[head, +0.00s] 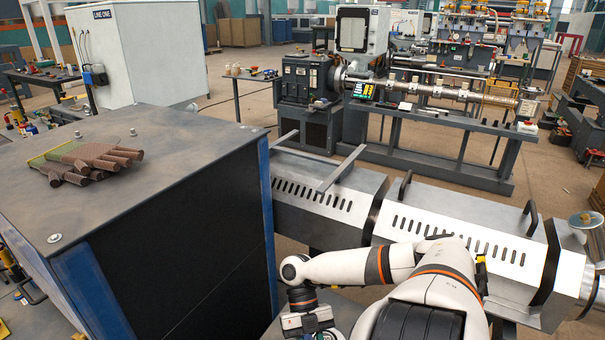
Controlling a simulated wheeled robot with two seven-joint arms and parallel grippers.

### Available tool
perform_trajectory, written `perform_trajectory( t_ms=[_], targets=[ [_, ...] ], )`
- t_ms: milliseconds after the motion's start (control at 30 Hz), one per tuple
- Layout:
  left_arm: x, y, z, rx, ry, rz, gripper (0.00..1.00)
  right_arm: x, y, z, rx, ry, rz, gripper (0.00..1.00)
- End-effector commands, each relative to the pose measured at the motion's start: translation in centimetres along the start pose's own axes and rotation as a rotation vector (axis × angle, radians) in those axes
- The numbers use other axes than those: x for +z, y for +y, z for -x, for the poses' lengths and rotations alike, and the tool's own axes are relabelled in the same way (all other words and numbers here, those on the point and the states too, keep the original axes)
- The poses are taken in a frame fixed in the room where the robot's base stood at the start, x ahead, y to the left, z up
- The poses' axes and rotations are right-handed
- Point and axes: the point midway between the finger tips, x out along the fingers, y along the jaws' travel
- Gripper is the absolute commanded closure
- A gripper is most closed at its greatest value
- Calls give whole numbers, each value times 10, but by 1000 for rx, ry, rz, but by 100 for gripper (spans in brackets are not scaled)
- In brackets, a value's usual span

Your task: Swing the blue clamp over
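I cannot make out a blue clamp in the head view. The extruder barrel housing (455,225), grey with slots and black handles, runs from the dark cabinet towards the right edge. A round metal disc (585,219) stands at its right end, where the machine is cut off by the frame. My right arm rises from the bottom, bends left in front of the housing, and its wrist turns down. The body of my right gripper (309,320) shows at the bottom edge beside the cabinet; its fingers are hidden or out of frame. My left gripper is not in view.
A large dark cabinet (170,135) with blue edges fills the left. Brown rods (95,158) and green mesh lie on top of it. A grey bar (343,168) lies across the housing. Another machine line (430,110) stands behind, across open floor.

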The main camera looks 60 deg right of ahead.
Motion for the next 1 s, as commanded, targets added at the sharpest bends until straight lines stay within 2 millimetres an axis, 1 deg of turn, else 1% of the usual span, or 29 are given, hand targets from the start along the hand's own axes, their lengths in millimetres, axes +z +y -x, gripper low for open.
perform_trajectory(
  t_ms=[133, 500, 533, 633, 667, 900, 1000],
  targets=[
    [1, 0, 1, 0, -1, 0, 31, -1, 4, 0, 11, 3, 5, 100],
    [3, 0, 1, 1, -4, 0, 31, -1, 5, 0, 16, 4, 7, 100],
    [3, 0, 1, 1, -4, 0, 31, -1, 5, 0, 16, 4, 7, 68],
    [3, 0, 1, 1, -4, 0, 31, -1, 5, 0, 15, 3, 7, 52],
    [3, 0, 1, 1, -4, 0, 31, -1, 5, 0, 15, 3, 7, 51],
    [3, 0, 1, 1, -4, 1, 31, 0, 4, 0, 13, 2, 8, 51],
    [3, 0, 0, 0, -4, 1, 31, -1, 4, 5, 12, 3, 8, 51]
  ],
)
